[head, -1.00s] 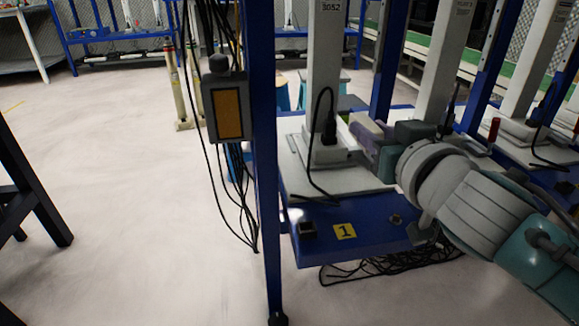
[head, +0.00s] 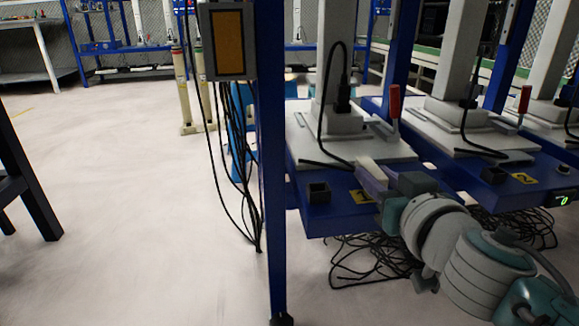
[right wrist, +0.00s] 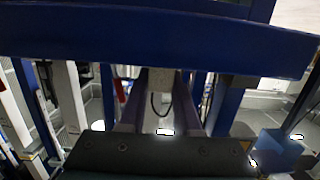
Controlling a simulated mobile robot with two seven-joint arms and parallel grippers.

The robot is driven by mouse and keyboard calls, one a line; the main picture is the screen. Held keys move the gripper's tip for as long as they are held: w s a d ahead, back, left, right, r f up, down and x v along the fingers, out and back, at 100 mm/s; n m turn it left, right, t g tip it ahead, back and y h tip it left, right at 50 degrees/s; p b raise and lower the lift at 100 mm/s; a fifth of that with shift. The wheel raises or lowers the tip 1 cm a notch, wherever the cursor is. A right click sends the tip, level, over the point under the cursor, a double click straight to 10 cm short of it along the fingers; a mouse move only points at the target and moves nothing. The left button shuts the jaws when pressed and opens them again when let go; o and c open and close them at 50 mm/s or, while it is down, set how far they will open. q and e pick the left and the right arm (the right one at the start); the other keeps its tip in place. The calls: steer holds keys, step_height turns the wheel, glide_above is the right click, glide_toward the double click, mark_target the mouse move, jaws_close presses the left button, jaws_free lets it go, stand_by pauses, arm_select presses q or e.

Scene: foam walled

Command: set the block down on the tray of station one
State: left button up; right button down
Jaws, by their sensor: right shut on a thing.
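Station one is the nearest bay, with a blue shelf (head: 335,218), a yellow label (head: 361,197) and a white plate (head: 312,143) under an upright column. My right gripper (head: 366,172) is in front of the plate's near right corner, at the shelf's front edge in the picture. It is shut on a small pale block (head: 370,166), partly hidden by a purple finger. In the right wrist view the block (right wrist: 161,82) shows between the purple fingertips. I cannot tell its height above the shelf. My left gripper is not in view.
A blue post (head: 271,200) stands left of station one, with a grey box (head: 228,42) and hanging black cables. A small black square holder (head: 318,192) sits on the shelf. A red-handled lever (head: 394,102) stands behind the gripper. Station two (head: 524,178) is to the right.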

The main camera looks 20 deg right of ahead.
steer(key=shift+r, duration=0.1)
steer(key=c, duration=0.6)
jaws_free()
